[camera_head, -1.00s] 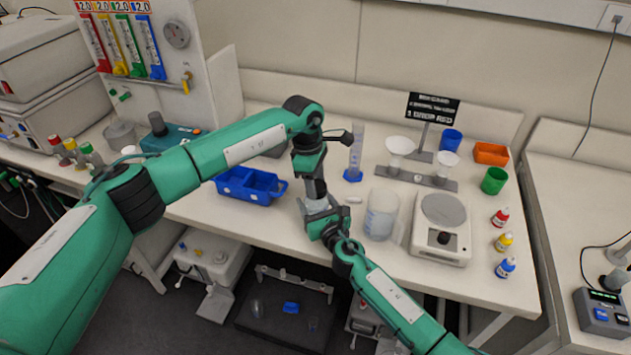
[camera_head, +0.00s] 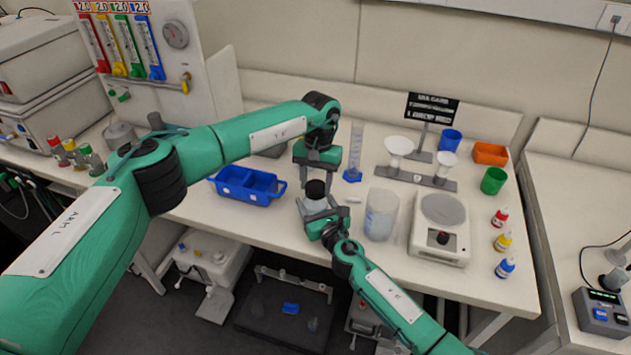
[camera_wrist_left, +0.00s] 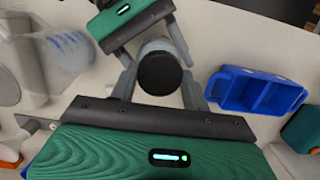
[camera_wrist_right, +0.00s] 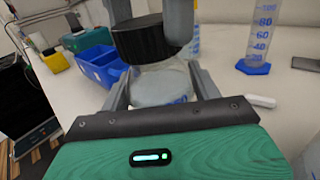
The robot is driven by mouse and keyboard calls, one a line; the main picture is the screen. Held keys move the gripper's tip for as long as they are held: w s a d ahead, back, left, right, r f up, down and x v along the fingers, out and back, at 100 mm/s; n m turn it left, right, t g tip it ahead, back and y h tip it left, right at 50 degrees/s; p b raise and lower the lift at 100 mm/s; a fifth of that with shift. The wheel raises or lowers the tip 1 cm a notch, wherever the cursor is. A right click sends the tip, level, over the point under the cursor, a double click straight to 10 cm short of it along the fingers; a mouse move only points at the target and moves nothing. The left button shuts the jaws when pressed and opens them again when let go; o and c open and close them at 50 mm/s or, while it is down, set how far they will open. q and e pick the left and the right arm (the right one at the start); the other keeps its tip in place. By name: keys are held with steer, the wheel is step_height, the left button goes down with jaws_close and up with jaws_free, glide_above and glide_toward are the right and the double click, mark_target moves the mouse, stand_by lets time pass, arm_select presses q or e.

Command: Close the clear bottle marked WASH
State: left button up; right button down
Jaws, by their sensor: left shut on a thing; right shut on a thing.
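The clear bottle (camera_wrist_right: 160,84) stands upright near the front of the bench; no WASH marking is readable. My right gripper (camera_head: 318,212) is shut around its body, with a finger on each side in the right wrist view. A black ribbed cap (camera_wrist_right: 145,38) sits over the bottle's neck; I cannot tell how tightly it is seated. My left gripper (camera_wrist_left: 159,88) points down from above and is shut on the cap, which shows between its fingers in the left wrist view. The cap also shows in the head view (camera_head: 315,188), under the left gripper.
A blue divided tray (camera_head: 262,198) stands left of the bottle. A small white bar (camera_wrist_right: 261,101) lies close by on the right. A beaker (camera_head: 381,214), a balance (camera_head: 441,242) and a blue-footed measuring cylinder (camera_head: 355,160) stand to the right and behind.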

arm_select(q)
steer(key=m, duration=0.2)
steer(key=shift+m, duration=0.3)
steer(key=o, duration=0.9)
steer(key=shift+o, duration=0.2)
steer(key=shift+r, duration=0.15)
steer(key=shift+r, duration=2.15)
steer(key=shift+c, duration=0.4)
